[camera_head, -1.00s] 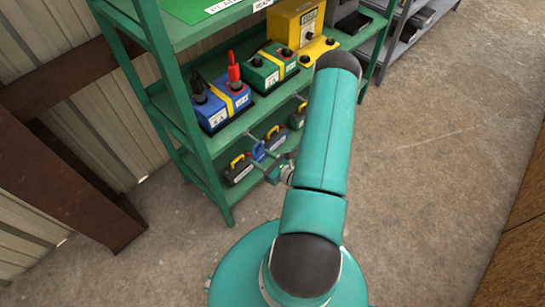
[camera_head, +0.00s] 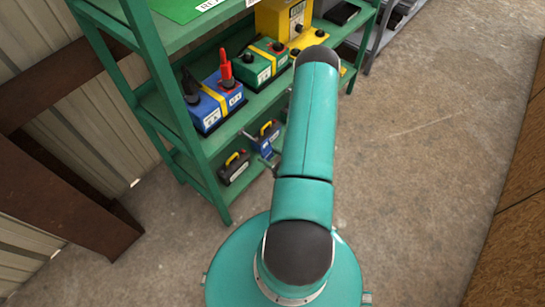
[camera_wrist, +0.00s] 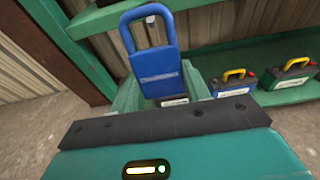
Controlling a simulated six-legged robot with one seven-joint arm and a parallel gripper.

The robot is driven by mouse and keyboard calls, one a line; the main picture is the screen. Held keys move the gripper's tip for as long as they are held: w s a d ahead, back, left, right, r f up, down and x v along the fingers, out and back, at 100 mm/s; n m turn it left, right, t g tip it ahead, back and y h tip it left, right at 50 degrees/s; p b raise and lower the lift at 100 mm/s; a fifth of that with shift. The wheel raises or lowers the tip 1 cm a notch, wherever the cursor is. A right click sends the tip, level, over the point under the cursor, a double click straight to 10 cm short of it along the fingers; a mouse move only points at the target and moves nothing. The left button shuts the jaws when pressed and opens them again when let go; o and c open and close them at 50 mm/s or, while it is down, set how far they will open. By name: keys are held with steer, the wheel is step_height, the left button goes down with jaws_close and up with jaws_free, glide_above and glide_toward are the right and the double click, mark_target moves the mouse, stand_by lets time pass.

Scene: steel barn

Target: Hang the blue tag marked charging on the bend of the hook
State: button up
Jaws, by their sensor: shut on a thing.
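The blue tag (camera_wrist: 157,75) is upright in the wrist view, with a squared loop at its top and a pale label strip too small to read. My gripper (camera_wrist: 160,92) is shut on its lower part. A small round pale end (camera_wrist: 150,18), apparently the hook's tip, shows inside the loop's opening, near its top. I cannot tell whether it passes through the loop. My arm hides the gripper there.
The green shelf rack (camera_head: 233,124) holds blue (camera_head: 212,101) and green (camera_head: 262,64) battery units and a yellow charger (camera_head: 284,20). A brown steel beam (camera_head: 70,200) is at left.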

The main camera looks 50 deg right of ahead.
steer(key=x, duration=0.7)
steer(key=shift+w+f, duration=0.25)
steer(key=shift+w, duration=0.15)
stand_by(0.6)
steer(key=shift+d, duration=0.1)
stand_by(0.4)
steer(key=o, duration=0.8)
steer(key=shift+o, duration=0.2)
steer(key=v, duration=1.3)
steer(key=shift+s, duration=0.4)
steer(key=shift+r, duration=0.15)
